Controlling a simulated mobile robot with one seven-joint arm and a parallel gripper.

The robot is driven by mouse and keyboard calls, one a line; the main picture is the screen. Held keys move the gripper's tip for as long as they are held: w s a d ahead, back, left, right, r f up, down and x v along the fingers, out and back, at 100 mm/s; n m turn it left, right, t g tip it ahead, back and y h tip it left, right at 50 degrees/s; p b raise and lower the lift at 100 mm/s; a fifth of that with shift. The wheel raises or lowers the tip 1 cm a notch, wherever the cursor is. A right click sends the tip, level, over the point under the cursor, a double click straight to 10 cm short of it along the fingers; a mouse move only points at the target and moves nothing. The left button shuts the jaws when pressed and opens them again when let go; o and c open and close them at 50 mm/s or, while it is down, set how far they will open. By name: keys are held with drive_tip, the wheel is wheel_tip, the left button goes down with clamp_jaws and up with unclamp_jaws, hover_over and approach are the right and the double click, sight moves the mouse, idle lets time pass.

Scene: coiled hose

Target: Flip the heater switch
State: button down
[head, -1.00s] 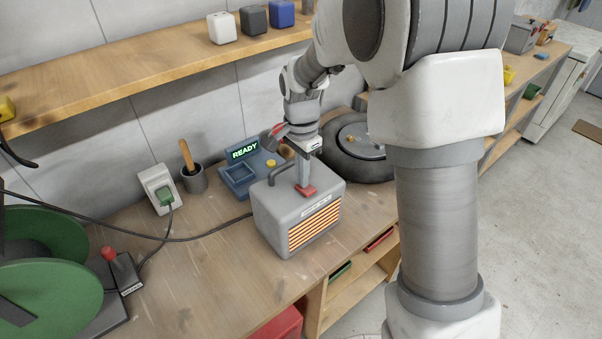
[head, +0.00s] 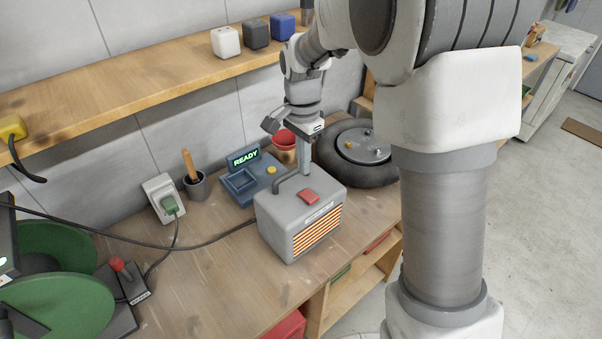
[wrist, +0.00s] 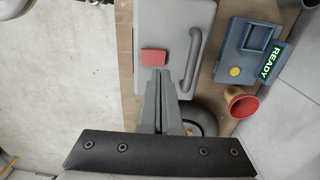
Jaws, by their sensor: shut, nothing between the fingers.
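The heater (head: 290,225) is a grey box on the wooden bench, with glowing orange bars on its front and a handle on top. Its red switch (head: 309,196) sits on the top face and also shows in the wrist view (wrist: 153,56). My gripper (head: 304,174) is shut and empty, pointing down just behind the switch. In the wrist view the closed fingertips (wrist: 154,72) appear just below the switch. I cannot tell whether they touch the heater.
A dark round wheel (head: 358,152) lies to the right. A green reel (head: 60,300) and a red-knobbed lever (head: 117,264) are at left. A cable (head: 215,240) crosses the bench.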

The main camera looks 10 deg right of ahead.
wheel_tip(320, 180, up, 7)
drive_tip(key=shift+w+r, duration=0.2)
drive_tip(key=shift+w, duration=0.25)
drive_tip(key=shift+s+a, duration=0.1)
